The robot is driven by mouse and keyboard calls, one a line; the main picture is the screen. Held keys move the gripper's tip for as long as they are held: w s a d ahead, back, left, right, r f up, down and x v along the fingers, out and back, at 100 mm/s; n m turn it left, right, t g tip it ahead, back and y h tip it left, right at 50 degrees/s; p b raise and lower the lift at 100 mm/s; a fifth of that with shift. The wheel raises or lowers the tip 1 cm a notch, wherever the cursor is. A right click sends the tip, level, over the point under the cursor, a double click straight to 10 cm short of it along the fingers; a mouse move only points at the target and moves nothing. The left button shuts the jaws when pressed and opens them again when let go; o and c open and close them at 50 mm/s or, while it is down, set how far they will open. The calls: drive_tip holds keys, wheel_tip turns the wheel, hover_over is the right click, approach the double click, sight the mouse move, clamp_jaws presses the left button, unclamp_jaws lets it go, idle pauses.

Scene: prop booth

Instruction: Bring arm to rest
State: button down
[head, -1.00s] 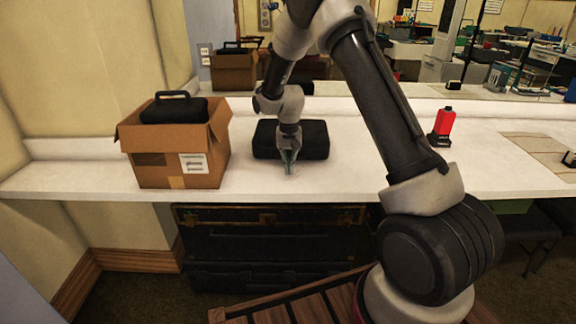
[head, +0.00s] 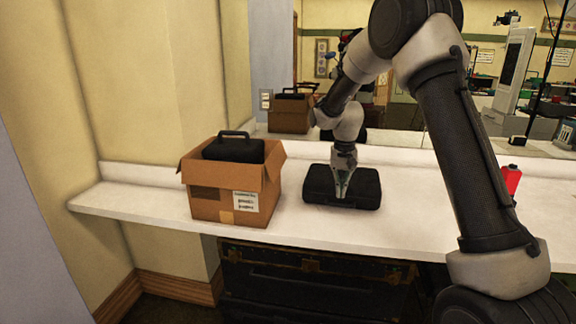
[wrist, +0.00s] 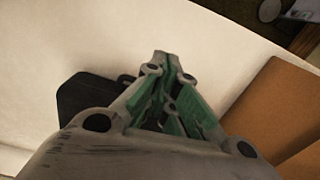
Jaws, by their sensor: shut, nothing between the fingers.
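My gripper (head: 341,191) points down over the white counter (head: 300,222), in front of a black case (head: 366,190) in the head view. The gripper is shut and empty. In the wrist view its green-padded fingers (wrist: 162,62) meet at the tips above the bare counter. My arm is bent, reaching forward from the right side of the head view.
A cardboard box (head: 212,203) with another black case (head: 234,149) in its top stands on the counter, left of my gripper. A red bottle (head: 511,178) shows partly behind my arm. Dark trunks (head: 310,285) stand under the counter. A mirror behind reflects the room.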

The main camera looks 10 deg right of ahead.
drive_tip(key=s+d+r+n+t, duration=0.1)
drive_tip(key=s+d+r, duration=0.2)
drive_tip(key=s, duration=0.9)
drive_tip(key=s+d+r+n+t, duration=0.1)
drive_tip(key=s+d+r+t, duration=0.1)
drive_tip(key=s+r, duration=0.7)
drive_tip(key=s+d+r+n+t, duration=0.1)
drive_tip(key=s+d+r, duration=0.3)
drive_tip(key=s, duration=1.2)
wheel_tip(320, 180, up, 3)
drive_tip(key=shift+r, duration=0.1)
